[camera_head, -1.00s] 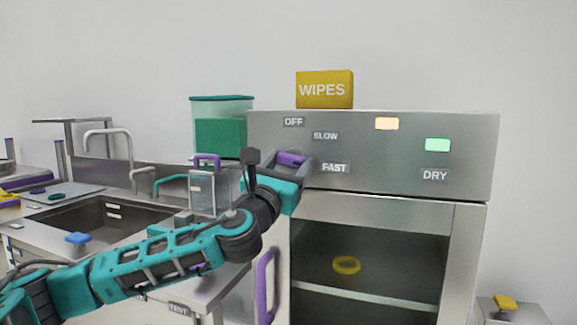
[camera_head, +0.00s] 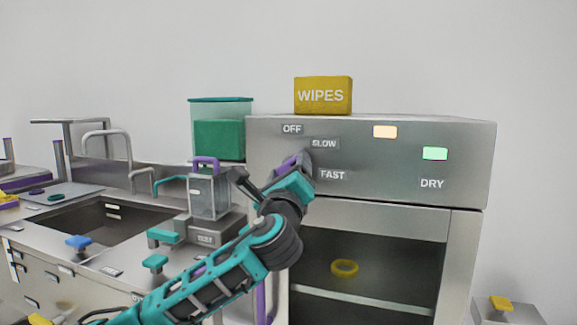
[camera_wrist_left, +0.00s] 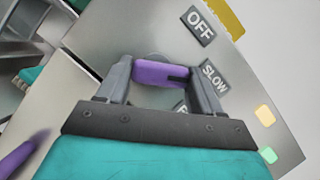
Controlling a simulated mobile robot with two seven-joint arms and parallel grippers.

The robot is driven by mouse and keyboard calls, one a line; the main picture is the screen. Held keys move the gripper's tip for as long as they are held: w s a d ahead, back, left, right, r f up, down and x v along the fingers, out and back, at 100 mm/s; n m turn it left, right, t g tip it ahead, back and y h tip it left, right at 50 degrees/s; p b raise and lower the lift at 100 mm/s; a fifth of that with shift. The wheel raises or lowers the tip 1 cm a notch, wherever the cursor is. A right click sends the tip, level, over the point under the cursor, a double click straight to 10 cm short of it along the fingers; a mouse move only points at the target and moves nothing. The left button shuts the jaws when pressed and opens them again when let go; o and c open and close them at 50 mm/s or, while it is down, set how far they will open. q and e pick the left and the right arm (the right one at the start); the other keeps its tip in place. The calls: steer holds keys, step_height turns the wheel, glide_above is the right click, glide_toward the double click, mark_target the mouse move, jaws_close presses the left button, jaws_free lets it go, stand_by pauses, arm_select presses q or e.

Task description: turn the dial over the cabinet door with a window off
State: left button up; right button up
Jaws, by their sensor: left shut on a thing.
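The dial is a purple grip bar (camera_head: 287,166) on the steel panel, left of the speed labels. It also shows in the left wrist view (camera_wrist_left: 160,74), with a dark mark at the end facing SLOW. My left gripper (camera_head: 294,169) is shut on the dial, one finger at each end of the bar in the left wrist view (camera_wrist_left: 164,78). The OFF label (camera_head: 292,129), SLOW label (camera_head: 324,144) and FAST label (camera_head: 332,175) sit around it. The cabinet (camera_head: 465,250) below has an open-looking dark front with a yellow ring inside. My right gripper is not in view.
A yellow WIPES box (camera_head: 323,95) stands on top of the cabinet. An orange light (camera_head: 385,132) and a green light (camera_head: 435,153) over DRY are on the panel. A teal-lidded container (camera_head: 220,130), a small clear box and a sink (camera_head: 95,220) are to the left.

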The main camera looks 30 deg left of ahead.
arm_select(q)
steer(key=n, duration=0.1)
steer(key=n+g+p, duration=0.1)
steer(key=n, duration=0.1)
steer(key=n+y+p, duration=0.1)
steer(key=shift+r+n+g, duration=0.25)
steer(key=shift+n+g, duration=0.15)
steer(key=shift+r+n+p, duration=0.1)
steer(key=shift+n+p, duration=0.4)
steer(key=shift+p, duration=0.05)
steer(key=n+g+p, duration=0.2)
steer(key=n+p, duration=0.1)
steer(key=n, duration=0.1)
steer(key=shift+n+g+p, duration=0.4)
steer(key=shift+n+p, duration=0.35)
steer(key=shift+n, duration=0.35)
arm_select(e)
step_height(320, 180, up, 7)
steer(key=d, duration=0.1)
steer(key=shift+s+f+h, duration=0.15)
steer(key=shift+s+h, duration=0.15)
arm_select(q)
steer(key=o, duration=1)
steer(key=shift+o, duration=0.2)
